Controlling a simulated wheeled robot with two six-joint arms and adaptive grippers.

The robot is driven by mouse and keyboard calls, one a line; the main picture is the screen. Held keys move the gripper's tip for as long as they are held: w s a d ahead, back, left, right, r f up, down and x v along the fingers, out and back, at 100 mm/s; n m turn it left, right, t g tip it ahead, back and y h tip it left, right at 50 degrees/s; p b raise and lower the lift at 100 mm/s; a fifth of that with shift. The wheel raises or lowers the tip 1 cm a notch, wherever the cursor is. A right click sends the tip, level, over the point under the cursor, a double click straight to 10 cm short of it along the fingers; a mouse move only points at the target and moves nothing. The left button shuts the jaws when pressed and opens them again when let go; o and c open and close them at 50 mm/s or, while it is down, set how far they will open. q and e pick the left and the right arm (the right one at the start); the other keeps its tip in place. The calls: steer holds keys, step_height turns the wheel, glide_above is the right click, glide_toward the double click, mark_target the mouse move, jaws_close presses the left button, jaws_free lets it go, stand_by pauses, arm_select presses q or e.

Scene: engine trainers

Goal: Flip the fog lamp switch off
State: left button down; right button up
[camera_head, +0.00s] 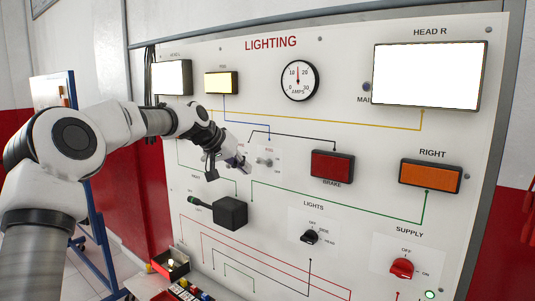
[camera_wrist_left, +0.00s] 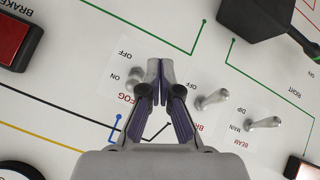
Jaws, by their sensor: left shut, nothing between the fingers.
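The fog switch (camera_head: 265,162) is a small silver toggle on the white lighting panel (camera_head: 345,215). It also shows in the left wrist view (camera_wrist_left: 134,74), beside the ON and OFF marks and partly hidden by my fingers, so its lever position is hard to tell. My left gripper (camera_head: 245,165) is shut and empty, just left of the fog toggle in the head view. Its fingertips also show in the left wrist view (camera_wrist_left: 160,68), close beside the toggle; I cannot tell whether they touch. The fog lamp (camera_head: 221,83) glows pale yellow. My right gripper is out of view.
In the wrist view, the brake toggle (camera_wrist_left: 212,99) and the beam toggle (camera_wrist_left: 264,123) sit right of my fingers. A black stalk box (camera_head: 230,213), the red brake lamp (camera_head: 332,167), the lights knob (camera_head: 311,237) and the red supply knob (camera_head: 402,268) also stand out from the panel.

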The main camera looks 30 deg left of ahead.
arm_select(q)
steer(key=s+a+r+t+p, duration=0.1)
steer(key=s+r, duration=0.1)
steer(key=r, duration=0.5)
steer(key=s+a+r+t, duration=0.1)
steer(key=s+a+r, duration=0.15)
steer(key=r, duration=0.35)
steer(key=p+x, duration=0.1)
steer(key=x, duration=0.2)
steer(key=p+x, duration=0.1)
steer(key=x, duration=0.3)
steer(key=d+p+x, duration=0.1)
steer(key=p+x, duration=0.1)
steer(key=x, duration=0.1)
steer(key=shift+w+d, duration=0.1)
steer(key=shift+w, duration=0.25)
steer(key=shift+s+d+f, duration=0.15)
steer(key=shift+d+f, duration=0.15)
steer(key=shift+f, duration=0.35)
steer(key=shift+s+d+f, duration=0.15)
steer(key=shift+d+f, duration=0.15)
steer(key=shift+f, duration=0.35)
steer(key=shift+s+d+f, duration=0.15)
steer(key=shift+d+f, duration=0.15)
steer(key=shift+f, duration=0.35)
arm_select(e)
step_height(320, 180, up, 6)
